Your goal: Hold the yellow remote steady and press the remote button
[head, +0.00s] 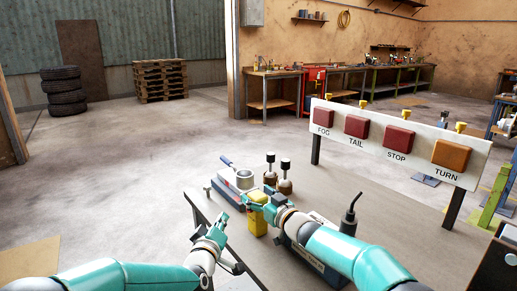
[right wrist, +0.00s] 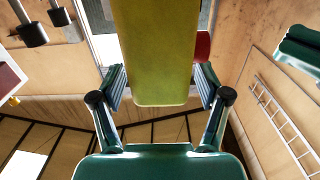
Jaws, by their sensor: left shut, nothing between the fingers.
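The yellow remote (head: 256,224) stands upright above the front part of the table in the head view. It fills the upper middle of the right wrist view (right wrist: 155,50), between the two fingers. My right gripper (head: 256,200) is shut on the remote near its upper part. My left gripper (head: 222,217) is shut and empty, just left of the remote and apart from it.
A white panel (head: 375,142) with FOG, TAIL, STOP and TURN lamps stands at the back right. Bare table lies before it.

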